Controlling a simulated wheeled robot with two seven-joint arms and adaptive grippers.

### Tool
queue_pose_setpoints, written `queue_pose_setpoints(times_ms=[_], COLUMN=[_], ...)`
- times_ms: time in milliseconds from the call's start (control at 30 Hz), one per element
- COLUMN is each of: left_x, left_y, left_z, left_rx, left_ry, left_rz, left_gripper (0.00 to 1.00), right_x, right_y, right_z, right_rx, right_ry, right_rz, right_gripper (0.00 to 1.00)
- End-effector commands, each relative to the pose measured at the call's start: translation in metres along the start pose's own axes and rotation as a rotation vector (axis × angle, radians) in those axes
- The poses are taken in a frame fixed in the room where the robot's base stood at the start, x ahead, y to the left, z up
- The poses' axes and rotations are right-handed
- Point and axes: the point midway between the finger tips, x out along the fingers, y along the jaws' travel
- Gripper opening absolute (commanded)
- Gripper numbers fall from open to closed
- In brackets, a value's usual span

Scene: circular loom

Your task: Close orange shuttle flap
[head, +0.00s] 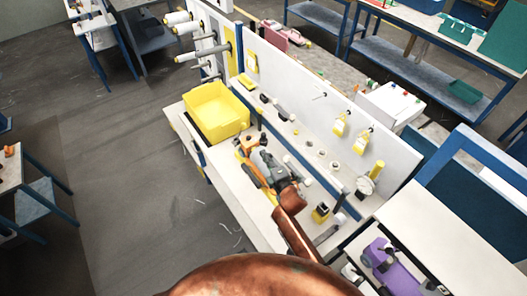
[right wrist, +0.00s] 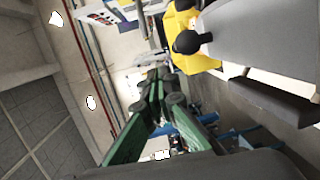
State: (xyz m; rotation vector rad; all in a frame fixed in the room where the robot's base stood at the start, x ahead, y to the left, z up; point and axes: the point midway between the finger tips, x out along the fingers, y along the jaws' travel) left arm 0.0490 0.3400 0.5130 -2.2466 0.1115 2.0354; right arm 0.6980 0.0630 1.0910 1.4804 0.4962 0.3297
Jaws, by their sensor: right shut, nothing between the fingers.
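An orange piece (head: 247,145), which looks like part of the orange shuttle, shows on the white bench just beyond my right gripper in the head view. It is small and partly hidden by the gripper, so I cannot tell how its flap stands. My right gripper (head: 256,158) reaches over the bench from the bottom of the head view. Its green fingers (right wrist: 156,82) meet at the tips in the right wrist view, shut and empty. I cannot tell whether it touches the orange piece. My left gripper is not in view.
A yellow bin (head: 216,112) stands on the bench at the left, beyond the gripper. A white upright panel (head: 300,85) with yellow holders (head: 340,124) runs along the bench's back. A purple object (head: 388,262) is at the lower right. Open floor (head: 120,180) lies to the left.

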Motion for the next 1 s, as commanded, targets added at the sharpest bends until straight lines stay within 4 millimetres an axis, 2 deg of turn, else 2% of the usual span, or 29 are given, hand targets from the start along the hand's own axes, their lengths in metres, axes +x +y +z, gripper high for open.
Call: queue_pose_setpoints(times_ms=[133, 400, 533, 733, 1000], left_x=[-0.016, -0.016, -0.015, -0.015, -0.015], left_y=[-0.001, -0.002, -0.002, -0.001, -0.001], left_z=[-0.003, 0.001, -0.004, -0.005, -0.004], left_rx=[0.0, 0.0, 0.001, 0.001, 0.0], left_ry=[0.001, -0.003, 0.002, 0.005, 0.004], left_rz=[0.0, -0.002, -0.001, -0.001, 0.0], left_gripper=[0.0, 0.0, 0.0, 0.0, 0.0], right_x=[-0.006, -0.03, -0.039, -0.045, -0.046], right_y=[0.022, 0.074, 0.092, 0.105, 0.106], right_z=[-0.022, -0.025, -0.028, -0.03, -0.03], right_rx=[0.002, -0.005, -0.003, -0.001, 0.0], right_ry=[0.002, 0.003, 0.004, 0.003, 0.002], right_rz=[0.002, 0.004, 0.004, 0.001, 0.0], right_gripper=[0.0, 0.0, 0.0, 0.0, 0.0])
